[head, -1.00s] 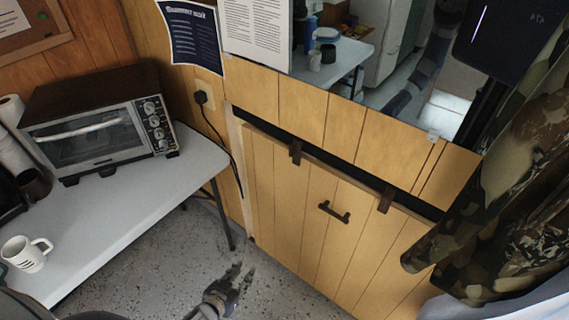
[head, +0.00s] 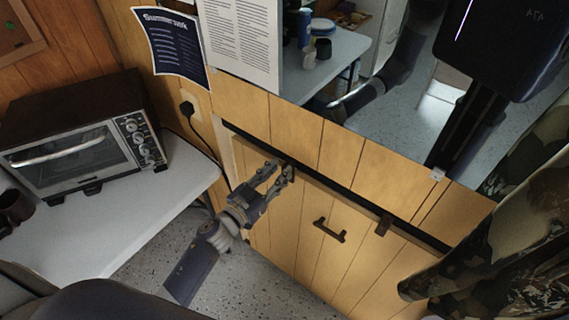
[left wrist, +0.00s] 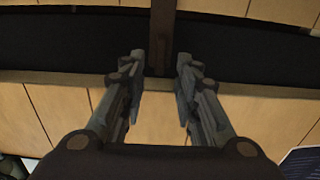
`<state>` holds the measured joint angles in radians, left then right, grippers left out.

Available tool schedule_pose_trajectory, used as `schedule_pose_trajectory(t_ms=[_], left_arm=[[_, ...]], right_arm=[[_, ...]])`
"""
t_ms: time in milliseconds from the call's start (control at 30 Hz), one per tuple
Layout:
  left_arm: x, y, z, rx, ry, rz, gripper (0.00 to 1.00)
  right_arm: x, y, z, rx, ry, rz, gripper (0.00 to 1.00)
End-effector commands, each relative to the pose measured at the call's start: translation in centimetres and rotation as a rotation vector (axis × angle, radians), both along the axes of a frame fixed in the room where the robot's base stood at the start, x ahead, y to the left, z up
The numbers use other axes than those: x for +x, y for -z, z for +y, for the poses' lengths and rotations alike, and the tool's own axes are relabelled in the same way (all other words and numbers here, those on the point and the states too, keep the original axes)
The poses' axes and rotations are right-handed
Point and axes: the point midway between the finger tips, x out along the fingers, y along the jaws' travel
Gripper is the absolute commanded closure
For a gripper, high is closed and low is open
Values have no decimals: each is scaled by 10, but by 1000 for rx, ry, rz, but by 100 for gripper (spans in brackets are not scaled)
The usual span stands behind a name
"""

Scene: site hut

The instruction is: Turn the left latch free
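The left latch is a small dark brown bar at the top edge of the wooden panel (head: 300,228). In the head view my left gripper (head: 279,173) mostly hides it. In the left wrist view the latch (left wrist: 162,38) stands upright across the dark gap, its lower end between my left fingertips (left wrist: 161,68). The fingers are open, one on each side, with a visible space to the latch. The right latch (head: 384,225) also stands across the gap. A dark handle (head: 329,231) sits on the panel between and below the latches. My right gripper is not in view.
A white table (head: 150,215) with a toaster oven (head: 75,160) stands at the left. A mirror (head: 400,90) above the panel reflects the room and parts of my body. A camouflage curtain (head: 465,255) hangs at the right. Speckled floor shows below.

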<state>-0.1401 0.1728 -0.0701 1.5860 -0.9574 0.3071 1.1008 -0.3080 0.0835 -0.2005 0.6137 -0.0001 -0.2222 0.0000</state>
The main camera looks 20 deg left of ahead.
Motion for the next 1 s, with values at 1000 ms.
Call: schedule_pose_trajectory(t_ms=[1000], left_arm=[[32, 0, -12, -6, 1, 3, 100]], right_arm=[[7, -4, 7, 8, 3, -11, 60]])
